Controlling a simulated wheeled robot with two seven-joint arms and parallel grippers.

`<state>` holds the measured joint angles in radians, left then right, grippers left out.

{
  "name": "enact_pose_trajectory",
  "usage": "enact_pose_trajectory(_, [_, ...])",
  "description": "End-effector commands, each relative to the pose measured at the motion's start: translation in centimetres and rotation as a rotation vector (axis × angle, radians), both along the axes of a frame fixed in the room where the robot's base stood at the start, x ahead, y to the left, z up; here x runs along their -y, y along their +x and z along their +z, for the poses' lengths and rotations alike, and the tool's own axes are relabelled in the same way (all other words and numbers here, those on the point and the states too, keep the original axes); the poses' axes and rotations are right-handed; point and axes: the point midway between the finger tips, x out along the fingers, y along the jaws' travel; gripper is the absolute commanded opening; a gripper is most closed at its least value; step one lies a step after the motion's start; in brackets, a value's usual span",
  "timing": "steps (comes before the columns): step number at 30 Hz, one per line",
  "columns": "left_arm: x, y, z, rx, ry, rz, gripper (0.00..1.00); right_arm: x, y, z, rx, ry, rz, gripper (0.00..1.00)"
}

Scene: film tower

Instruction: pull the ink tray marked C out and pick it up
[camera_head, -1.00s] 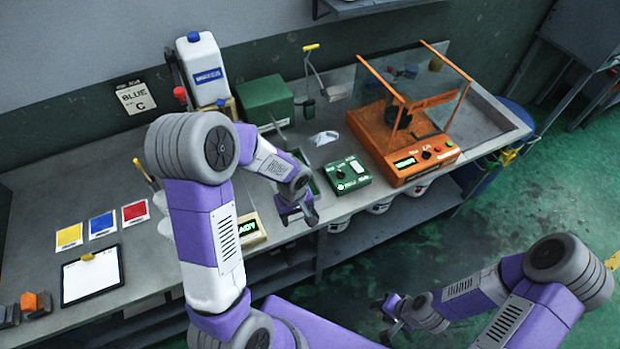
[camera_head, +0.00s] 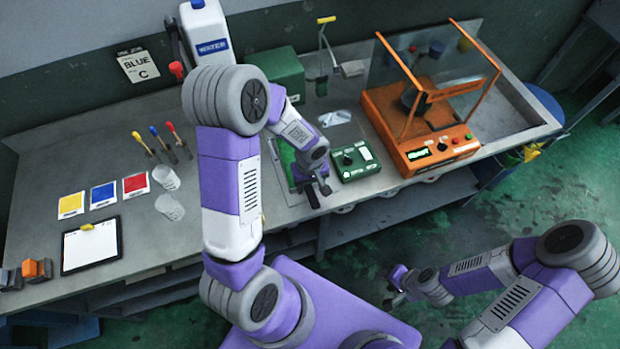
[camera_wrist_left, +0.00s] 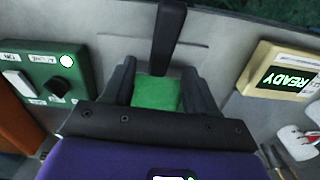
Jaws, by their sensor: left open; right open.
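I cannot make out an ink tray with a readable C mark in any view. My left gripper (camera_head: 318,194) is over the front of the bench, left of the green control box (camera_head: 354,160). In the left wrist view it (camera_wrist_left: 158,80) points down with its fingers apart. A bright green surface (camera_wrist_left: 157,93) shows between the fingers; I cannot tell whether they touch it. A dark bar (camera_wrist_left: 168,35) runs above it in that picture. In the head view a green patch (camera_head: 288,160) is partly hidden by my left arm. My right gripper (camera_head: 394,298) is open, off the bench.
An orange machine (camera_head: 428,153) stands right of the control box. A green box (camera_head: 273,75) and a white bottle (camera_head: 208,35) stand behind my left arm. A lit READY box (camera_wrist_left: 285,80) shows in the left wrist view. Clear cups (camera_head: 168,207) and a clipboard (camera_head: 92,247) are left.

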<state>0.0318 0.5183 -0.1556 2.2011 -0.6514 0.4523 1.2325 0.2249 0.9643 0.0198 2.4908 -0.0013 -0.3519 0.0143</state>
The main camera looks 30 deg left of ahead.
Motion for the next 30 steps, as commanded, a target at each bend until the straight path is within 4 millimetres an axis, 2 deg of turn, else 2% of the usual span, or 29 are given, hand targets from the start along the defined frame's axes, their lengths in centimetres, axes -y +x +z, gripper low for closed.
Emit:
enact_pose_trajectory(3, [0.0, -0.1, -2.1, -0.004, 0.001, 0.0, 0.57, 0.0, 0.0, -0.3, 0.0, 0.0, 0.0, 0.43])
enact_pose_trajectory(9, [0.0, 0.0, -4.1, -0.002, 0.001, 0.0, 0.57, 0.0, 0.0, -0.5, 0.0, 0.0, 0.0, 0.43])
enact_pose_trajectory(20, [0.0, 0.0, -4.6, 0.001, 0.0, 0.0, 0.57, 0.0, 0.0, -0.6, 0.0, 0.0, 0.0, 0.43])
enact_pose_trajectory(23, [0.0, 0.0, -4.6, 0.001, 0.0, 0.0, 0.45, 0.0, 0.0, -0.6, 0.0, 0.0, 0.0, 0.43])
enact_pose_trajectory(30, [0.0, 0.0, -4.6, 0.001, 0.001, 0.0, 0.08, 0.0, 0.0, -0.6, 0.0, 0.0, 0.0, 0.43])
